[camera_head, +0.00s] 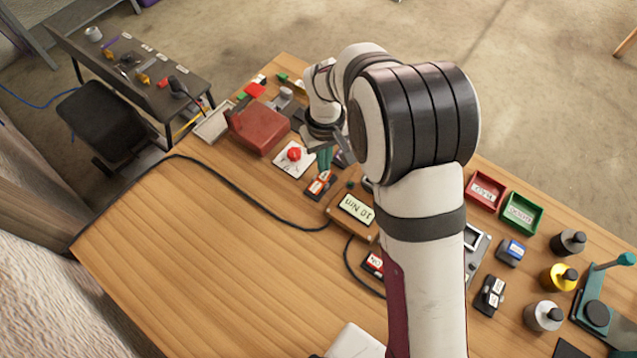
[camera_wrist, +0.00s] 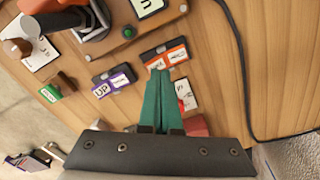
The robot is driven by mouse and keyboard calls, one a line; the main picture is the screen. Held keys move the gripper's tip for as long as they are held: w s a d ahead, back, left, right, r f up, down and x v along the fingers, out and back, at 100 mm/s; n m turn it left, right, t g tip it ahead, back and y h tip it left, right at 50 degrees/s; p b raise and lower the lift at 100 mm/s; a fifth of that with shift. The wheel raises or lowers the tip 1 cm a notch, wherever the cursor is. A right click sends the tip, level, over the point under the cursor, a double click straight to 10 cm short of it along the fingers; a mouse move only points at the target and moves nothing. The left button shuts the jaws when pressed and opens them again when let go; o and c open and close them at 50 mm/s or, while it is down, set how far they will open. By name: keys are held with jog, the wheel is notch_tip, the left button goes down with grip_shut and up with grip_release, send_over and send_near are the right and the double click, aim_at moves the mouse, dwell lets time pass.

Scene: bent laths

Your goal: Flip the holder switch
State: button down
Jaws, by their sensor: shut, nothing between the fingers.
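I cannot tell which block is the holder switch, as most labels are too small to read. An orange-and-black switch block with white labels (camera_wrist: 172,50) lies just beyond my fingertips in the wrist view; it also shows in the head view (camera_head: 320,184). My gripper (camera_wrist: 160,76) has its two teal fingers together and empty, and they overlap the block's near edge in the picture; touching cannot be told. In the head view my gripper (camera_head: 325,160) hangs above the table beside it. A purple-and-black switch block marked UP (camera_wrist: 113,82) lies to the left in the wrist view.
A brown box reading 10 Nm (camera_head: 354,210) stands close by, with a black cable (camera_head: 240,192) across the table. A red knob on a white plate (camera_head: 294,157) and a red case (camera_head: 258,127) are near. My arm hides part of the table. The front left is clear.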

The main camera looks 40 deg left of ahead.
aim_at(323, 177)
jog(key=shift+f, duration=1.7)
dwell(0.9)
jog(key=shift+r, duration=3.5)
jog(key=d+r+m, duration=0.6)
jog(key=d+r, duration=0.2)
jog(key=d, duration=0.5)
jog(key=s+d+r+m+y, duration=0.1)
jog(key=s+d+r+m, duration=0.1)
jog(key=s+d+m, duration=0.3)
jog(key=s+d+r+m, duration=0.2)
jog(key=s+d+m, duration=0.4)
jog(key=s+d, duration=0.5)
jog(key=shift+d+m+y, duration=0.3)
jog(key=shift+y, duration=0.1)
